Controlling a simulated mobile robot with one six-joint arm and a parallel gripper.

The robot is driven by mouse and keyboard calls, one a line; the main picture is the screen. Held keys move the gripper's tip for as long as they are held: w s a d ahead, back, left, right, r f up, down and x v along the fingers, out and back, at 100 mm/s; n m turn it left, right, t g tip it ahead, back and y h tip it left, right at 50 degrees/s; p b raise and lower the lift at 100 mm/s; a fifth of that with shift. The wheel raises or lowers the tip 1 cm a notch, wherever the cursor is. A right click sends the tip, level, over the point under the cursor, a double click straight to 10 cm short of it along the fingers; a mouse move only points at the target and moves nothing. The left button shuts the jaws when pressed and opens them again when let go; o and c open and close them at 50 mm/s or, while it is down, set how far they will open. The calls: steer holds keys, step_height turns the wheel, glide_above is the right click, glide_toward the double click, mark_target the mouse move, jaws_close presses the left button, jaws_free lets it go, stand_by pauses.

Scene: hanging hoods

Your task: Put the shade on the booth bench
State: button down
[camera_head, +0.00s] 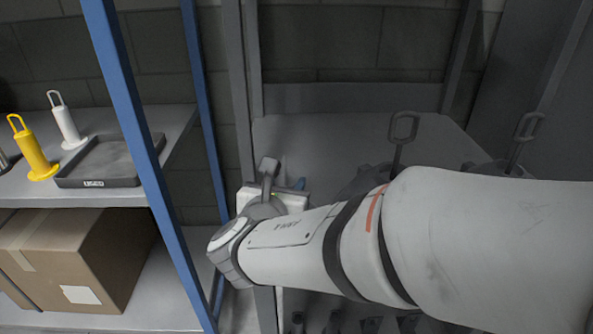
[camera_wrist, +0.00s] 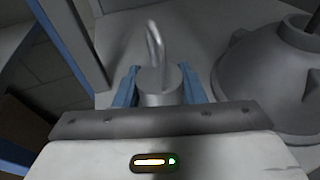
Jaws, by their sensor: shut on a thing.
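My gripper (camera_wrist: 159,88) is shut on a grey shade (camera_wrist: 160,99), with its blue fingers on either side of the round neck. The neck carries an upright loop. In the head view my gripper (camera_head: 284,190) and the shade's loop (camera_head: 268,173) show at the front left edge of the booth bench (camera_head: 330,140), a flat grey surface. My arm and gripper hide the lower part of the shade, so I cannot tell whether it touches the bench.
Two dark grey shades with loops stand at the bench's right, one in the middle (camera_head: 404,130) and one far right (camera_head: 525,135). A blue-post shelf at left holds a yellow looped piece (camera_head: 34,155), a white one (camera_head: 65,125), a grey tray (camera_head: 112,160) and a carton (camera_head: 75,255).

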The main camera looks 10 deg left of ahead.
steer(key=c, duration=0.9)
jaws_free()
steer(key=shift+f, duration=0.1)
steer(key=shift+s+r, duration=0.15)
steer(key=shift+r, duration=0.15)
steer(key=p+v, duration=0.2)
steer(key=v, duration=0.9)
steer(key=shift+s, duration=0.35)
